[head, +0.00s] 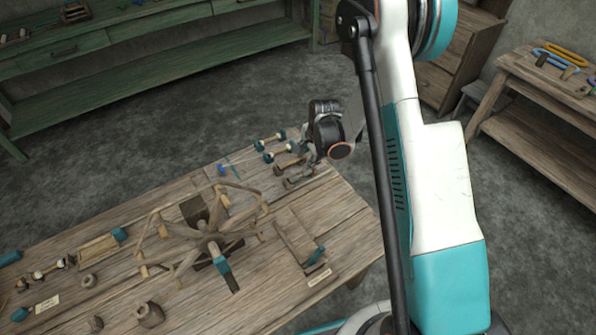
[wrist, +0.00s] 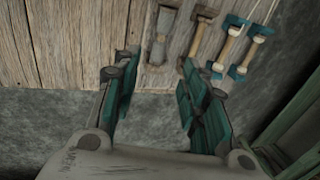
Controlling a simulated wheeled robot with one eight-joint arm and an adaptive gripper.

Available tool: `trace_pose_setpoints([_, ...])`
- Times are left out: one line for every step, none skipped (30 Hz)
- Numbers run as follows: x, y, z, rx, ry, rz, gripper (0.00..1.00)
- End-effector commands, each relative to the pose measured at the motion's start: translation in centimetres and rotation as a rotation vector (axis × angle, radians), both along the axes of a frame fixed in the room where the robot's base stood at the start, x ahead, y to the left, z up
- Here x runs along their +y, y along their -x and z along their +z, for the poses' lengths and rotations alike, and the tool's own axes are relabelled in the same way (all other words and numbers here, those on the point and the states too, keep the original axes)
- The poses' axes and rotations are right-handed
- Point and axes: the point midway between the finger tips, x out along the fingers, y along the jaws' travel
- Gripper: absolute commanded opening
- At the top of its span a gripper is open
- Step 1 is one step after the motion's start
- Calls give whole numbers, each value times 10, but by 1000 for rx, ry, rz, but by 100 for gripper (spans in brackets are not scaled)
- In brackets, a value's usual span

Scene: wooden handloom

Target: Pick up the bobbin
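Several bobbins lie in a row at the table's far right edge. In the head view, two have teal ends, an upper one (head: 270,140) and a lower one (head: 281,152); two are plain and brown, one (head: 289,163) beside the other (head: 300,178). In the wrist view, a grey-brown bobbin (wrist: 162,38) lies ahead between my fingers, a wooden one (wrist: 200,35) lies to its right, and teal-ended ones (wrist: 250,52) lie farther right. My gripper (head: 312,162) is at the table edge; its teal-padded fingers (wrist: 158,68) are apart and empty. Which bobbin is meant cannot be told.
A wooden winder with spread arms (head: 210,235) stands mid-table (head: 345,225). A framed tool (head: 300,240) lies at the right front. A green bench (head: 180,65) is behind; a wooden side table (head: 535,85) is at right. Grey floor lies between.

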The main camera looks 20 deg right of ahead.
Motion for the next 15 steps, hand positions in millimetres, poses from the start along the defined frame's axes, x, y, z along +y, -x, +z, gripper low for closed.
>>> trace_pose_setpoints([0, -1, -5, 1, -1, -2, 40])
trace_pose_setpoints([0, -2, -9, 1, -1, -3, 40])
trace_pose_setpoints([1, -3, -15, 1, -1, -2, 40])
trace_pose_setpoints([1, -4, -20, 1, -1, -2, 40])
trace_pose_setpoints([2, -6, -25, 1, -1, -2, 40])
trace_pose_setpoints([3, -8, -33, 1, 0, -1, 40])
trace_pose_setpoints([3, -9, -39, 1, 0, -1, 40])
trace_pose_setpoints([4, -11, -45, 0, 0, -1, 40])
trace_pose_setpoints([4, -13, -53, 0, 0, -1, 40])
trace_pose_setpoints([5, -14, -58, 0, 0, -1, 40])
trace_pose_setpoints([5, -15, -62, 0, 0, -1, 40])
trace_pose_setpoints([6, -17, -68, 0, 0, 0, 40])
trace_pose_setpoints([6, -18, -72, 0, 0, 0, 40])
trace_pose_setpoints([6, -19, -75, 0, 0, 0, 40])
trace_pose_setpoints([7, -20, -78, 0, 0, 0, 40])
